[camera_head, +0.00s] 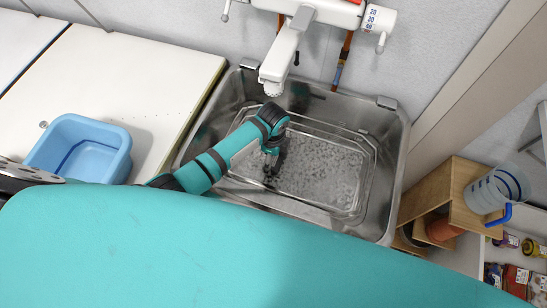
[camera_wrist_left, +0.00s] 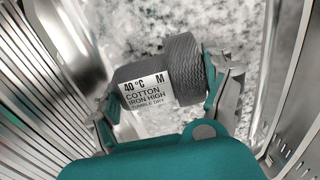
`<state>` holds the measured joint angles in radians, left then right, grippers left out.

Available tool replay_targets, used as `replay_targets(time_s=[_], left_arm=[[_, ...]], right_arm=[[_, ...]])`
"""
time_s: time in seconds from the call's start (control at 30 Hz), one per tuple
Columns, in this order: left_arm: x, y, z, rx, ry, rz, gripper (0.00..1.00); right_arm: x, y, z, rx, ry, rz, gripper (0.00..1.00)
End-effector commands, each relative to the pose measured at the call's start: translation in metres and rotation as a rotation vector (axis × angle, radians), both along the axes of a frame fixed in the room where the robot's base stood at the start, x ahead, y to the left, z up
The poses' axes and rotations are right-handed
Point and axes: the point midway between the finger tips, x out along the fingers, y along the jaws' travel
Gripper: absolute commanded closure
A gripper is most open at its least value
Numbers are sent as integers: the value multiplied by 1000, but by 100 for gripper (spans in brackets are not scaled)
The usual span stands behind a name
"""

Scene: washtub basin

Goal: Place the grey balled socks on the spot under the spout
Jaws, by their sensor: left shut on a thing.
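My left gripper (camera_wrist_left: 165,90) is shut on the grey balled socks (camera_wrist_left: 185,62). The socks carry a white label (camera_wrist_left: 145,92) with care text and sit crosswise between the two fingers. In the head view my left gripper (camera_head: 273,168) points down inside the steel washtub basin (camera_head: 392,150), over its pale speckled floor (camera_head: 325,170). The socks cannot be made out there. The white spout (camera_head: 281,58) hangs over the back left part of the basin, and my gripper is nearer to me than its mouth. My right gripper is not in view.
A light blue tub (camera_head: 85,148) stands on the white counter (camera_head: 150,75) to the left. A wooden shelf (camera_head: 455,195) with a clear measuring jug (camera_head: 492,192) is to the right. The basin walls surround my left gripper, and its floor has free room to the right.

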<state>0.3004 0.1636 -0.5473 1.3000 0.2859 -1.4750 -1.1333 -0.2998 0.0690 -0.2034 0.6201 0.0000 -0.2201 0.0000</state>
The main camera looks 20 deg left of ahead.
Motion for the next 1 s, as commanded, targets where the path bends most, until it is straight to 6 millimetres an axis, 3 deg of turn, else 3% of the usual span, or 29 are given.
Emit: replay_targets(time_s=[0.13, 0.53, 0.57, 0.67, 1.0], left_arm=[[-1, -2, -20, -2, 3, 0, 48], [-1, -2, -25, -1, 1, -1, 48], [-1, -2, -26, -1, 1, -1, 15], [-1, -2, -25, -1, 1, -1, 2], [-1, -2, -21, -1, 0, -1, 0]], right_arm=[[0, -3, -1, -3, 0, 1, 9], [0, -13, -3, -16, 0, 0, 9], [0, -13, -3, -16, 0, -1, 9], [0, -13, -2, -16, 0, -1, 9], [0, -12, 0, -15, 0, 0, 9]])
